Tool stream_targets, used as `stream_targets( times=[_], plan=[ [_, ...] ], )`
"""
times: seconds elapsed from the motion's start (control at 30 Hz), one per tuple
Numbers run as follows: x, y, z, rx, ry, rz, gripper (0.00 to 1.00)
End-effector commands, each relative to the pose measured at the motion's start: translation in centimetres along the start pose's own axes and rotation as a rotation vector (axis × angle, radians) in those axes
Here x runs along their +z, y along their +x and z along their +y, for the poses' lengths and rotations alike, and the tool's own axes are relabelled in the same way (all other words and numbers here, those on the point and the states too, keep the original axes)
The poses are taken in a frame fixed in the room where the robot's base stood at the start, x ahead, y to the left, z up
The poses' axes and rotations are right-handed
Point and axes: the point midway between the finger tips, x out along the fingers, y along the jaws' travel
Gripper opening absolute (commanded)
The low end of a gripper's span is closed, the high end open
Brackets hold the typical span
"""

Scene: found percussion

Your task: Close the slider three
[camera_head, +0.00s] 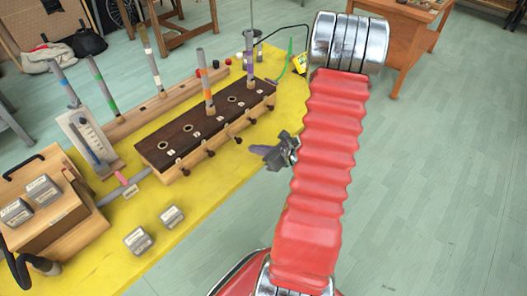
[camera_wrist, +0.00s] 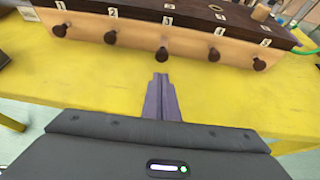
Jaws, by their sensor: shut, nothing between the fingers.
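The wooden chest (camera_head: 205,124) has a dark top and pale front, with a row of dark round slider knobs. In the wrist view, number labels 1 to 5 run from left to right above the knobs. The slider three knob (camera_wrist: 162,55) is the middle one and appears to stick out a little more than its neighbours. It also shows in the head view (camera_head: 238,140). My gripper (camera_wrist: 160,76) is shut and empty, just in front of this knob and roughly lined up with it, with a small gap. In the head view my gripper (camera_head: 257,150) is right of the chest front.
Knobs two (camera_wrist: 110,37) and four (camera_wrist: 213,56) flank slider three. The chest stands on a yellow table (camera_head: 190,222). Upright pipes (camera_head: 207,85) rise around it. Small grey boxes (camera_head: 138,240) lie near the table's front. The space before the chest is clear.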

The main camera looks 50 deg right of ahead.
Motion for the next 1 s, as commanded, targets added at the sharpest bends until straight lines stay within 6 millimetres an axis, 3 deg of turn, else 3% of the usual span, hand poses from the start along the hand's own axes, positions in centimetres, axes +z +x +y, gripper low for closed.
stream_targets(
  times=[0.33, 1.0],
  plan=[
    [1.8, 3.3, 0.1, 0.001, -0.001, 0.001, 0.00],
    [2.2, 3.9, -0.5, -0.009, 0.005, 0.000, 0.00]
  ],
)
